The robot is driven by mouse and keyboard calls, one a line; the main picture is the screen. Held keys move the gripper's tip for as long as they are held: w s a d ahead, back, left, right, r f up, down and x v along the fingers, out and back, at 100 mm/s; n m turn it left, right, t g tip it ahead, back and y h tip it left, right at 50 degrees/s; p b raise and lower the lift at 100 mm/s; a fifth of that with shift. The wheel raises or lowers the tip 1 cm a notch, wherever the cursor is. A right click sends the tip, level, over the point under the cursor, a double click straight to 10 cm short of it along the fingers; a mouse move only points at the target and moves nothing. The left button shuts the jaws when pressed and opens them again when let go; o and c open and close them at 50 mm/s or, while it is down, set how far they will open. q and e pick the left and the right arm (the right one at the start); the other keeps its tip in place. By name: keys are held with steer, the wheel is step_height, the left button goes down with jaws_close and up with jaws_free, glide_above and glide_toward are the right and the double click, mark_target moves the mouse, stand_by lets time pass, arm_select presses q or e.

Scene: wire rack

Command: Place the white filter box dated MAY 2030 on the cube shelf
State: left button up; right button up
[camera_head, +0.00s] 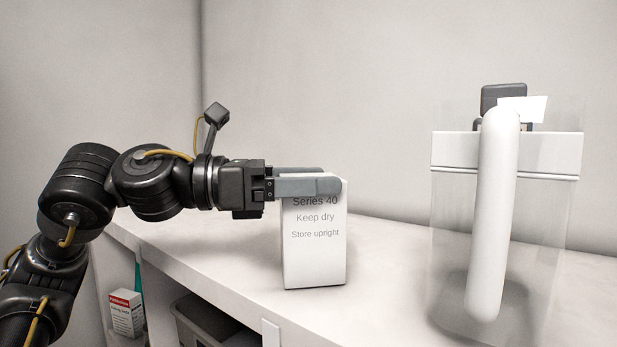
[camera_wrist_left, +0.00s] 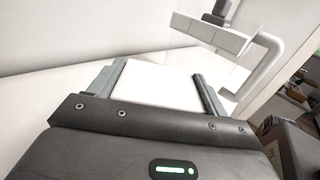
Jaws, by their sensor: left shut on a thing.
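A white filter box (camera_head: 315,248) stands upright at the white counter top in the head view. Its visible face reads "Series 40", "Keep dry", "Store upright"; no date shows on that face. My left gripper (camera_head: 308,185) is shut on the upper part of this box, with a finger along the near face. In the left wrist view the white top of the box (camera_wrist_left: 160,84) lies between the two fingers. I cannot tell whether the box's bottom touches the counter. My right gripper is in neither view. I cannot make out a cube shelf for certain.
A clear pitcher-like container (camera_head: 450,235) with a white handle (camera_head: 492,215) stands on the counter (camera_head: 395,265) at the right. Below the counter, a small red-and-white box (camera_head: 126,314) and a grey bin (camera_head: 205,325) sit in open compartments. The counter between box and pitcher is clear.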

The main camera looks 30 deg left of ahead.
arm_select(q)
steer(key=shift+d+f, duration=0.15)
steer(key=o, duration=1.6)
steer(key=shift+c, duration=0.2)
steer(key=shift+s+r, duration=0.1)
steer(key=shift+r, duration=0.2)
steer(key=b+v, duration=0.4)
steer(key=v, duration=0.8)
steer(key=shift+b, duration=0.4)
steer(key=shift+f, duration=0.1)
